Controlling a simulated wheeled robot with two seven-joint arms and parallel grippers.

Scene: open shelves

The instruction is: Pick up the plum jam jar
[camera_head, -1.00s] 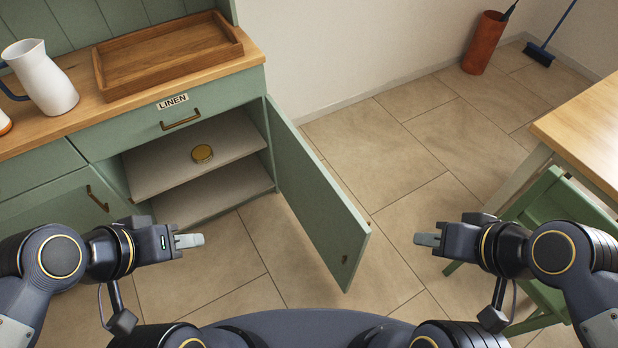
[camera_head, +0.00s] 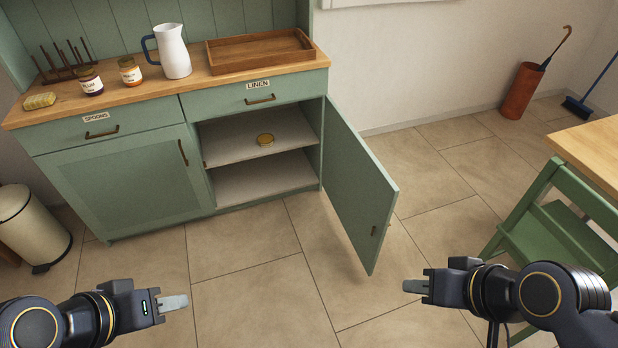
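The plum jam jar (camera_head: 90,82) is a dark jar with a pale label that seems to read PLUM. It stands upright on the wooden counter of the green sideboard, left of a second, orange jar (camera_head: 130,72). My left gripper (camera_head: 172,302) is low in front of the sideboard, well apart from the jar, with nothing seen in it. My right gripper (camera_head: 416,286) is over the floor at the right, below the open door, also with nothing seen in it. Both grippers show edge-on, so their finger gap is hidden.
A white jug (camera_head: 172,52) and wooden tray (camera_head: 258,66) stand right of the jars. A peg rack (camera_head: 62,74) is behind; a yellowish block (camera_head: 40,101) lies left. The open cabinet door (camera_head: 358,190) juts forward.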

